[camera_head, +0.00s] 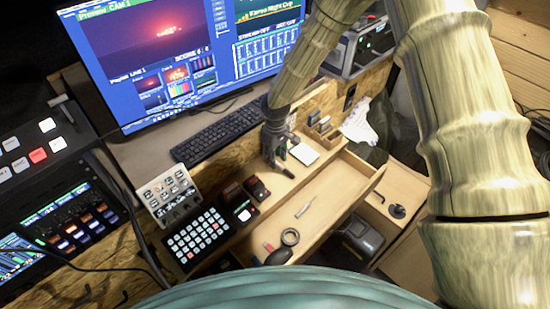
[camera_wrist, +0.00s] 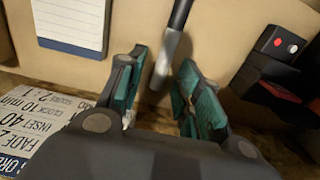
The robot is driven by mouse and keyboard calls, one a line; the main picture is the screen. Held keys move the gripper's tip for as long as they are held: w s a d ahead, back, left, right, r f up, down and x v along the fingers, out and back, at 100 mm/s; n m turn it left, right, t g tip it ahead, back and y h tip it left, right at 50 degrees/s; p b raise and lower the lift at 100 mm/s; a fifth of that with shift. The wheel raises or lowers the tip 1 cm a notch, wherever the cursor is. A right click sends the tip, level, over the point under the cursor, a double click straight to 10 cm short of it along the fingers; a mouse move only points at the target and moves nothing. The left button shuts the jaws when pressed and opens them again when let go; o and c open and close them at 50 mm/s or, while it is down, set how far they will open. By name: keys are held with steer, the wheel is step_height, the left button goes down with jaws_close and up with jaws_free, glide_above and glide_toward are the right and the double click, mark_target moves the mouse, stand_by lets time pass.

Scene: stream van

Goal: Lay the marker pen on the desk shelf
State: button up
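My gripper (camera_head: 276,158) is low over a pale wooden ledge (camera_head: 262,222) between the desk and an open drawer. In the wrist view my gripper (camera_wrist: 158,100) has its two teal-padded fingers spread apart. A slim pen-like thing (camera_wrist: 170,45), dark at the far end and grey at the near end, lies between and ahead of the fingers. It looks like the marker pen. Gaps show on both sides of it, so it looks ungripped. It seems to rest on the ledge, though contact is hard to tell.
A notepad (camera_wrist: 70,22) and a black device with a red button (camera_wrist: 278,62) flank the fingers. A printed card (camera_wrist: 45,125) is lower left. The open drawer holds a tape roll (camera_head: 290,237) and a slim pale item (camera_head: 303,210). A keyboard (camera_head: 218,132) lies behind.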

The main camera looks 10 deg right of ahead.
step_height(320, 180, up, 11)
steer(key=b, duration=0.3)
stand_by(0.4)
steer(key=shift+r, duration=0.1)
